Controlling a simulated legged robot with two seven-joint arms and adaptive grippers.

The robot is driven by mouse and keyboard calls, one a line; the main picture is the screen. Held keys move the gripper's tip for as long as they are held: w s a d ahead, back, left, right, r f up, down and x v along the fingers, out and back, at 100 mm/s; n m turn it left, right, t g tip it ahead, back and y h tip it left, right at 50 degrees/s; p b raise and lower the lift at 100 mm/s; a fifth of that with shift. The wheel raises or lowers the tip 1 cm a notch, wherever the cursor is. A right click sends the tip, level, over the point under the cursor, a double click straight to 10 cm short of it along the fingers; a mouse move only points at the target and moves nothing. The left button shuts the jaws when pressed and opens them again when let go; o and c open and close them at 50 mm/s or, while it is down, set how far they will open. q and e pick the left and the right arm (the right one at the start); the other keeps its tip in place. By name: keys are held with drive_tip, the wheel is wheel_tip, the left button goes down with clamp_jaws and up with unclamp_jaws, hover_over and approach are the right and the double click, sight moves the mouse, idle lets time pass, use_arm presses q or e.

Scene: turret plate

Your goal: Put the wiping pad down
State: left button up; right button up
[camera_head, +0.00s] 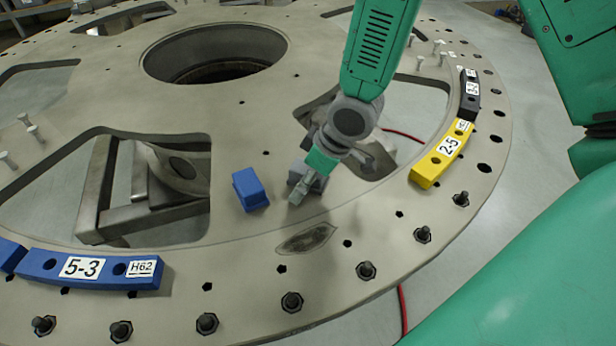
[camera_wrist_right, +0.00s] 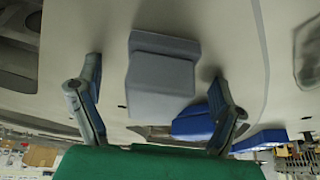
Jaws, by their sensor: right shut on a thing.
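The wiping pad is a grey stepped block (camera_head: 295,174) low at the turret plate (camera_head: 340,215), partly hidden by my right gripper (camera_head: 302,188) in the head view. In the right wrist view the grey pad (camera_wrist_right: 162,75) lies between the two fingers of my right gripper (camera_wrist_right: 156,85), which is shut on it. The head view does not clearly show whether the pad touches the plate. A dark smudge (camera_head: 307,238) marks the plate in front of the gripper. My left gripper is not in view.
A small blue block (camera_head: 250,189) stands just left of the pad. A blue segment labelled 5-3 (camera_head: 90,269) lies at the lower left rim, a yellow one labelled 2-5 (camera_head: 441,155) and a black one (camera_head: 469,93) at the right rim. Bolts and plate cut-outs surround the work area.

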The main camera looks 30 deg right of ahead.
drive_tip(key=shift+s+d+f, duration=0.1)
drive_tip(key=shift+s+f, duration=0.15)
drive_tip(key=shift+s, duration=0.1)
drive_tip(key=shift+w+r, duration=0.1)
drive_tip(key=shift+r, duration=0.2)
drive_tip(key=p+v, duration=0.3)
drive_tip(key=v, duration=0.9)
drive_tip(key=shift+w+r, duration=0.35)
drive_tip(key=shift+r, duration=0.05)
